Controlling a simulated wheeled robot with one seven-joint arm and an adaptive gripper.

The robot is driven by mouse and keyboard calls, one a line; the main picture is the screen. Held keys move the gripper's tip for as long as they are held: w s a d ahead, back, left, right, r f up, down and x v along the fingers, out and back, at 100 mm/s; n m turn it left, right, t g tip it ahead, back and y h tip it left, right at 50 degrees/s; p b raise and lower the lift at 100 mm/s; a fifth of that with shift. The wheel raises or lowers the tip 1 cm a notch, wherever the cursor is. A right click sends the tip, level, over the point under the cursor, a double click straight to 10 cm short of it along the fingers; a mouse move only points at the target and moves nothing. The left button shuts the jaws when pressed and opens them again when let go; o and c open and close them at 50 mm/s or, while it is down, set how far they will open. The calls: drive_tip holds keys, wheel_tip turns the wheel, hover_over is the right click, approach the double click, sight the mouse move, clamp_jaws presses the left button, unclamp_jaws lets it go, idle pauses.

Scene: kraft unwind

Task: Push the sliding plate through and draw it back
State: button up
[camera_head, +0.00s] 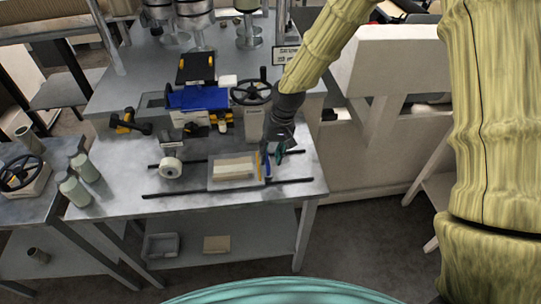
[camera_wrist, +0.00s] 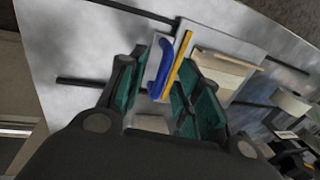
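The sliding plate (camera_head: 213,181) is a flat grey plate lying across two dark rails on the metal bench, with a cream block on it. A blue handle (camera_head: 268,169) and a yellow strip (camera_head: 259,164) stand at its right end. In the wrist view the blue handle (camera_wrist: 161,66) shows between the teal finger pads, with the yellow strip (camera_wrist: 179,64) beside it. My gripper (camera_head: 275,152) is at the plate's right end, fingers apart, one on each side of the handle. Neither finger clearly touches it.
A white roll (camera_head: 171,167) stands left of the plate. A handwheel (camera_head: 252,92) on a cream housing and a blue tray (camera_head: 199,98) are behind. A yellow-black tool (camera_head: 130,121) lies at the back left. The bench's right edge is close to my gripper.

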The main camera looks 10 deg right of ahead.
wheel_tip(320, 180, up, 11)
drive_tip(key=d, duration=0.2)
drive_tip(key=shift+d+f, duration=0.15)
drive_tip(key=shift+f, duration=0.05)
drive_tip(key=shift+s, duration=0.1)
idle(0.4)
